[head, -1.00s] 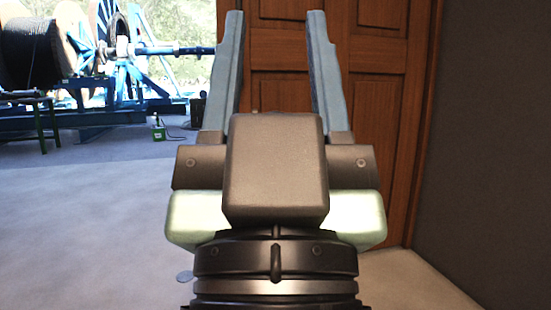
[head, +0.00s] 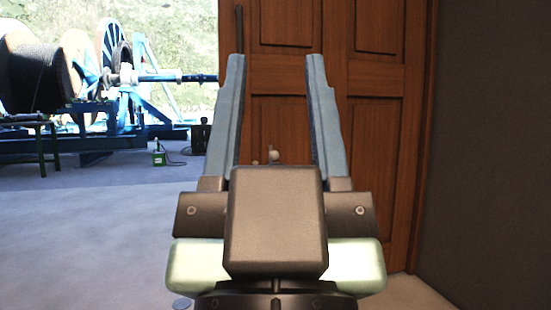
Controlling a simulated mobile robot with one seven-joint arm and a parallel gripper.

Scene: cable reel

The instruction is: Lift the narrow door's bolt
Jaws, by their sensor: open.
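The narrow door (head: 285,75) is brown panelled wood and stands ahead, behind my gripper. My gripper (head: 275,57) is open, with its two blue-grey fingers pointing up and away and nothing between them. A small pale knob (head: 274,156) shows low between the fingers, just above the gripper's body; I cannot tell whether it is part of the bolt. A thin dark upright rod (head: 239,28) shows at the door's left edge, above the left fingertip. Its lower part is hidden by my gripper. Contact with the door is not visible.
A dark wall (head: 480,140) stands close on the right. On the left the grey floor (head: 80,230) is open. Beyond it stand a large cable reel (head: 70,75) on a blue frame, a dark stool (head: 30,128) and a small green box (head: 158,158).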

